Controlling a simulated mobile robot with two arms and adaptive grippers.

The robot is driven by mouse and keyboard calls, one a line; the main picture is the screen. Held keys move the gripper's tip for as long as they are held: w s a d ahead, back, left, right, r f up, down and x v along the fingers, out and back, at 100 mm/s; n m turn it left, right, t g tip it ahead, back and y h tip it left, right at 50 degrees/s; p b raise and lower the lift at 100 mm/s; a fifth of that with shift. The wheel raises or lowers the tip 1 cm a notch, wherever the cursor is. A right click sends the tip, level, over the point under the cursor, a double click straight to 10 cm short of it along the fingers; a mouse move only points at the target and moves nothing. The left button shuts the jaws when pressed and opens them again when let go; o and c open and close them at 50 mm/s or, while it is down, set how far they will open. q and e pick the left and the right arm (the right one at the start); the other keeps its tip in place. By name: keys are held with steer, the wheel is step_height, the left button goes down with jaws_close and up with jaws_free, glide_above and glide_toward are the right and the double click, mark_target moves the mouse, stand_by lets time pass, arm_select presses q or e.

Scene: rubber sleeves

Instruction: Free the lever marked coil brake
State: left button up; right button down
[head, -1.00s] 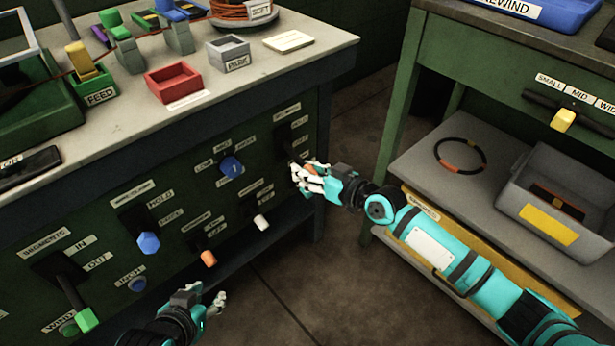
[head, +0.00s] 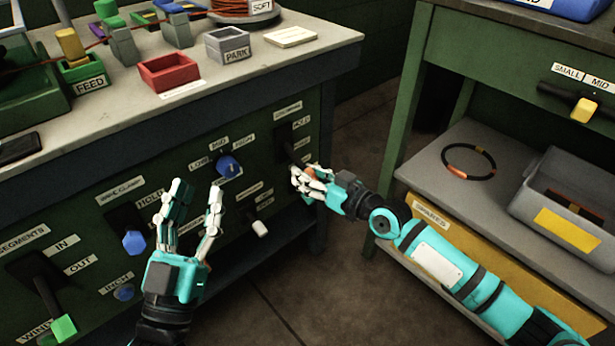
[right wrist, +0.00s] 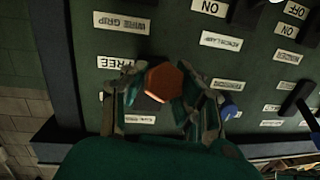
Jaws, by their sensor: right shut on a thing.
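A lever with a dark shaft and an orange end (head: 313,169) is at the right end of the green panel. A HOLD label (head: 301,124) is beside it; the plate above it is too small to read. My right gripper (head: 310,180) is shut on the orange end, and its fingers hide part of it. In the right wrist view, the orange end (right wrist: 163,82) sits between my right fingers (right wrist: 163,95), near an upside-down FREE label (right wrist: 120,62). My left gripper (head: 197,192) is open and empty, fingers up, in front of the panel's middle.
Blue-knobbed levers (head: 134,242) (head: 229,166), a white-ended lever (head: 260,228) and a green-ended lever (head: 63,327) are on the same panel. A grey shelf (head: 430,165) with a ring (head: 469,161) and a grey bin (head: 530,205) stands at right. Dark floor lies between.

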stand_by(0.4)
steer(key=c, duration=0.9)
jaws_free()
steer(key=shift+f, duration=0.1)
steer(key=shift+c, duration=0.2)
steer(key=v, duration=1.2)
